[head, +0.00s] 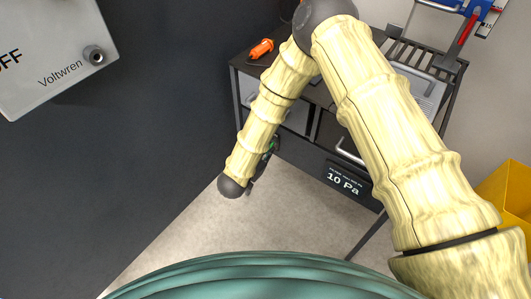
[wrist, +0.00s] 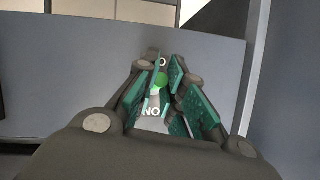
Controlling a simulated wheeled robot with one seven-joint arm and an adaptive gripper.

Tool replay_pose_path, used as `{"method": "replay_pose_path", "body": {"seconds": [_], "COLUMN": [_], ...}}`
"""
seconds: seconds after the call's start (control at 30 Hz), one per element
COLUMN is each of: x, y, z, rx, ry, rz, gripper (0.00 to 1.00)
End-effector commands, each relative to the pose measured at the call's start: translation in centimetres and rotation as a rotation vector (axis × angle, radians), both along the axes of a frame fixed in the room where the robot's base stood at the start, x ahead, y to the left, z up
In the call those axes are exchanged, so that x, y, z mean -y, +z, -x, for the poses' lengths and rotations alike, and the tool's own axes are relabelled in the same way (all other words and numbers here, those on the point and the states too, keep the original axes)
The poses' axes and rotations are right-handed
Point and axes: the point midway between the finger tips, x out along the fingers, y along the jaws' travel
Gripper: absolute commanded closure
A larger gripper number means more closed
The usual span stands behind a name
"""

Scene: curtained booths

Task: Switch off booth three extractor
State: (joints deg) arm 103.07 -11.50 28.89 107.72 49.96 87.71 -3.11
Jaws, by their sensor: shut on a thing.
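My gripper (wrist: 166,88) is shut in the wrist view, its green-padded fingers closed around a small switch lever (wrist: 160,83) that shows a green spot. Upside-down white lettering on the panel (wrist: 215,58) reads "NO" below the lever, and an "O" shows above it; the fingers cover the rest. In the head view my gripper (head: 268,152) is mostly hidden behind my arm, at the bench's front panel (head: 318,160). I cannot see a booth number or the lever's exact position.
The bench (head: 248,92) carries an orange object (head: 262,48); a display (head: 345,184) reads "10 Pa". A grey box (head: 50,35) marked "FF" and "Voltwren" is at upper left. A yellow bin (head: 512,200) stands right. Open floor (head: 250,225) lies in front.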

Motion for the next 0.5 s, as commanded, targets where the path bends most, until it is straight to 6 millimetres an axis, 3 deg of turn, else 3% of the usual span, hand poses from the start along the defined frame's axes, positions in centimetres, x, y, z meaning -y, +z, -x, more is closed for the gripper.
{"method": "replay_pose_path", "body": {"seconds": [0.5], "x": [0.06], "y": [-0.85], "z": [-0.11], "rx": [0.111], "ry": [0.002], "rz": [0.082], "gripper": [1.0]}}
